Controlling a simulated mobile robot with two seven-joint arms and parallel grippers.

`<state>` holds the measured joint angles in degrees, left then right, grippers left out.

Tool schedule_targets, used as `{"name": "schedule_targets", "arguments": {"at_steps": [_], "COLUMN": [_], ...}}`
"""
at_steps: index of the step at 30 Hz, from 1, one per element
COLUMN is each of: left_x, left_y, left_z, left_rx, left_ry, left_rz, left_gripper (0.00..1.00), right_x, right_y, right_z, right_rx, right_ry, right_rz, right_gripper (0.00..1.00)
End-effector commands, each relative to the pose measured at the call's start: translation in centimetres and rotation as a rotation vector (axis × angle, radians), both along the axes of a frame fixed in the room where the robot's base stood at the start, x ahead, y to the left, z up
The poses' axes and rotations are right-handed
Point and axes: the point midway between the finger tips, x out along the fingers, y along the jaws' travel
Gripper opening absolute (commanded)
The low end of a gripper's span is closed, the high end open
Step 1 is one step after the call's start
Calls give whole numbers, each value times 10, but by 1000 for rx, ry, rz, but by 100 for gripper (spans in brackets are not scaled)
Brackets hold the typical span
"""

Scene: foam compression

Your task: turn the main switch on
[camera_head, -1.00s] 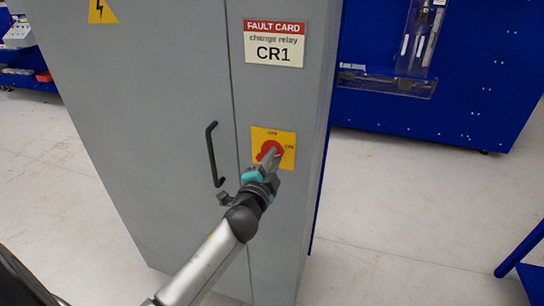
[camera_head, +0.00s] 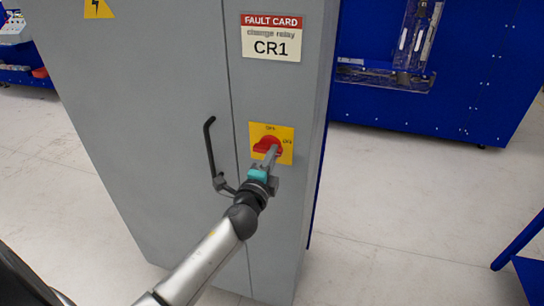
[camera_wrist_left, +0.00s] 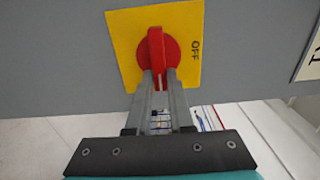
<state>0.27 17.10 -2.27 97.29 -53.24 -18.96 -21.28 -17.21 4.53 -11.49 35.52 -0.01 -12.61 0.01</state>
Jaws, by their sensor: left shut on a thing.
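The main switch is a red rotary knob (camera_head: 267,146) on a yellow plate (camera_head: 286,153), set on the front of a grey cabinet. My left gripper (camera_head: 273,153) is at the knob, reaching up to it from below. The left wrist view shows the two fingers (camera_wrist_left: 158,82) shut on the raised bar of the red knob (camera_wrist_left: 157,45), one on each side. In that view the bar stands upright in the picture, and "OFF" is printed sideways on the yellow plate (camera_wrist_left: 123,40), right of the knob. The plate's small labels are hard to read in the head view. My right gripper is not in view.
The grey cabinet (camera_head: 150,130) has a black door handle (camera_head: 210,150) left of the switch, close to my left wrist. A fault card (camera_head: 271,37) reading CR1 is above. A blue panel (camera_head: 440,110) stands behind at right.

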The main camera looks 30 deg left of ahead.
Motion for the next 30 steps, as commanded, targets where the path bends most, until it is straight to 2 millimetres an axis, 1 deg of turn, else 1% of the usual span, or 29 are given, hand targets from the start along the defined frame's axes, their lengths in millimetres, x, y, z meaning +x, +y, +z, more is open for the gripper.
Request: {"name": "schedule_targets", "arguments": {"at_steps": [8,9,17,25,30], "left_x": [0,0,0,-1,-12], "left_y": [0,0,0,0,-3], "left_z": [0,0,0,0,-1], "left_rx": [7,7,5,3,2], "left_ry": [3,3,2,2,3], "left_rz": [0,0,0,0,0], "left_gripper": [0,21,50,50,50], "right_x": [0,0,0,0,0], "right_y": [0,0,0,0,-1], "right_z": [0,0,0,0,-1], "right_rx": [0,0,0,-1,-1], "right_ry": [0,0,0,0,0], "right_rz": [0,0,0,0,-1], "right_gripper": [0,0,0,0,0]}}
